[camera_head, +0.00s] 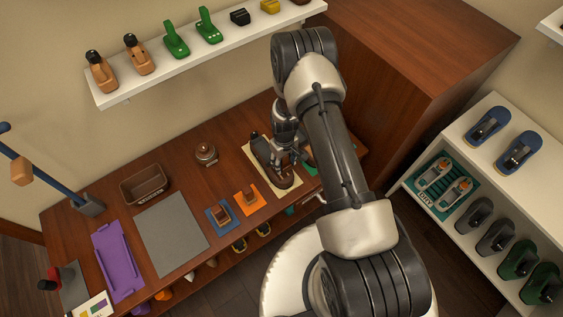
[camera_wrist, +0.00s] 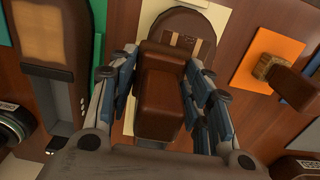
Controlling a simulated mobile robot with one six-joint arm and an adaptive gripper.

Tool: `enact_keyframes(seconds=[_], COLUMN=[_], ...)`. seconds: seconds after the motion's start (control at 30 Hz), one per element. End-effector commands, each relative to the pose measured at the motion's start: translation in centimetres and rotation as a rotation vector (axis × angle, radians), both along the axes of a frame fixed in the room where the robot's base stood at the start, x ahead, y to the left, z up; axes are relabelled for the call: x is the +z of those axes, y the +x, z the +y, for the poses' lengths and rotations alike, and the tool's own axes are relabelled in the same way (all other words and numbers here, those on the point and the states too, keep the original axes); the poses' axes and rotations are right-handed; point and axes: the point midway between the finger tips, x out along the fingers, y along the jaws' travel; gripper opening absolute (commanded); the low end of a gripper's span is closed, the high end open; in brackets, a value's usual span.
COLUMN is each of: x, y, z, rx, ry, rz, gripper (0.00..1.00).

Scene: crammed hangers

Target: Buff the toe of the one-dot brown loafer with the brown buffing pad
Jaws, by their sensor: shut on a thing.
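My gripper (camera_head: 287,158) is shut on a brown block, the buffing pad (camera_wrist: 160,95), held between blue-lined fingers in the wrist view. Just beyond the pad is a dark brown rounded loafer toe (camera_wrist: 185,28) with a tan-marked strap, on a cream mat (camera_wrist: 218,40). I cannot tell whether pad and toe touch. Another brown shoe with a tan insole (camera_wrist: 45,40) lies to the left in the wrist view. In the head view brown shoes (camera_head: 261,149) sit on the cream mat, partly hidden by my gripper. I cannot make out a single dot.
An orange mat (camera_head: 261,204) with a brown brush-like block and a blue mat (camera_head: 212,225) with another lie left of the shoes.

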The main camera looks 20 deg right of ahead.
Motion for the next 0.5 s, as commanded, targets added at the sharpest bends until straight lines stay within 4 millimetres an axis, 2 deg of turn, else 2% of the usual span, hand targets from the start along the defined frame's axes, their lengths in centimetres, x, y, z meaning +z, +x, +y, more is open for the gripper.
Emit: enact_keyframes(seconds=[0.5], x=[-0.06], y=[-0.20], z=[0.33], rx=[0.002], ry=[0.000], rz=[0.001], gripper=[0.26])
